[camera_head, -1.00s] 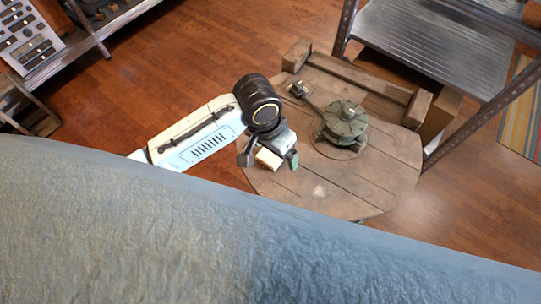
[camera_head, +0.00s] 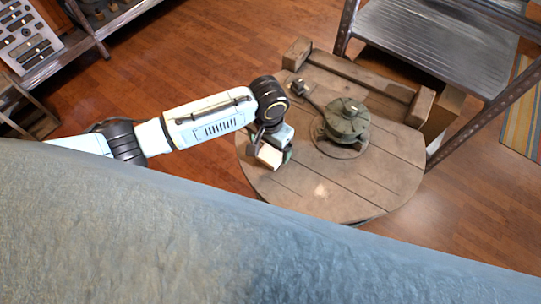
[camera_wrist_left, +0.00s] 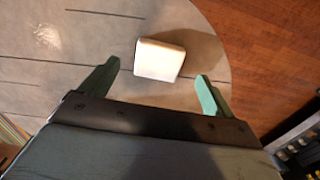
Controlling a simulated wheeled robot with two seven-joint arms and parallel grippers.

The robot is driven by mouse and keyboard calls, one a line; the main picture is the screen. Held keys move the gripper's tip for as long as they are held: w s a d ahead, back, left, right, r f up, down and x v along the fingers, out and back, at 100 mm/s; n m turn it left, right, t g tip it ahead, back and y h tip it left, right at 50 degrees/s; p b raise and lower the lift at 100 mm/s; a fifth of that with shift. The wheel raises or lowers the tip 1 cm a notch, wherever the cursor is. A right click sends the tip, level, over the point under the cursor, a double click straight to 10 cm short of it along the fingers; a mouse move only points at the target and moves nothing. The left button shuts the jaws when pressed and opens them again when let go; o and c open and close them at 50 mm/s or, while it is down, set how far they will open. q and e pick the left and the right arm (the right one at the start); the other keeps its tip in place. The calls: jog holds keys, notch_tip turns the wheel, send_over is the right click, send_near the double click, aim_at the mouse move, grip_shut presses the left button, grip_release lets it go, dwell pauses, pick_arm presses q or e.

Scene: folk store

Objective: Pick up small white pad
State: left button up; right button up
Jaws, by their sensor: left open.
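The small white pad (camera_head: 270,156) sits on the round wooden table, near its left edge. In the left wrist view the pad (camera_wrist_left: 159,60) lies ahead of the jaws, between the lines of the two green fingers, with a gap on each side. My left gripper (camera_head: 272,149) is open and empty over the pad, its fingertips (camera_wrist_left: 157,71) apart. In the head view the gripper hides part of the pad. I cannot tell how far the fingertips are above the tabletop. My right gripper is not in view.
The round wooden table (camera_head: 320,190) also holds a green-grey mechanical device (camera_head: 345,121) to the right of the gripper. A wooden beam (camera_head: 358,80) runs along the back. A metal shelf (camera_head: 432,48) stands behind. The table's front part is bare.

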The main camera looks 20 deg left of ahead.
aim_at(270, 154)
pick_arm(q)
jog(key=f, duration=0.1)
jog(key=f+b, duration=0.1)
jog(key=f, duration=0.2)
jog(key=shift+w+d, duration=0.1)
jog(key=shift+w, duration=0.15)
jog(key=shift+f, duration=0.4)
jog(key=shift+c, duration=1)
jog(key=c, duration=0.7)
jog(key=shift+c, duration=1.1)
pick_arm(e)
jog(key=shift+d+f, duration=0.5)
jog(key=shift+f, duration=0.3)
pick_arm(q)
jog(key=shift+r, duration=0.1)
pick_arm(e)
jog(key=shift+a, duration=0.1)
